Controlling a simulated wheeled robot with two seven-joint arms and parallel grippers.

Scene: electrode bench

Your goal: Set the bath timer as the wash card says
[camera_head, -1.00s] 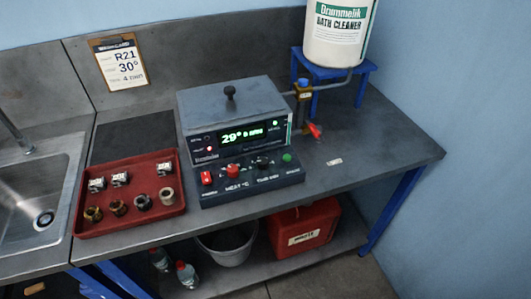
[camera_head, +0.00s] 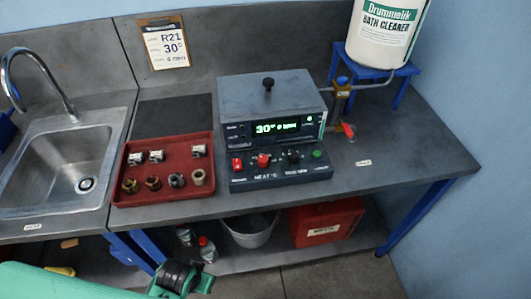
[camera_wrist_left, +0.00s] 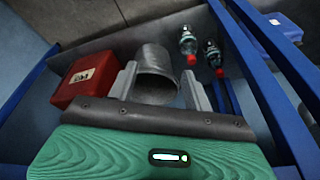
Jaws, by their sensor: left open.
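The wash card (camera_head: 168,45) is on a clipboard against the back wall and reads R21, 30° and a time line that looks like 4 minutes. The bath (camera_head: 275,125) is a grey lidded box. Its green display (camera_head: 276,128) reads 30° and what looks like 0 minutes. On its front panel the dark time knob (camera_head: 293,156) sits right of the red heat knob (camera_head: 263,160). My left gripper (camera_head: 188,280) is low in front of the bench, away from the panel. In the left wrist view its fingers (camera_wrist_left: 160,88) are apart and empty.
A red tray (camera_head: 165,170) of small parts lies left of the bath, beside the sink (camera_head: 75,185). A red valve handle (camera_head: 347,130) and cleaner drum (camera_head: 390,30) stand right. A bucket (camera_wrist_left: 157,75), red waste box (camera_wrist_left: 88,78) and bottles (camera_wrist_left: 213,58) sit underneath.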

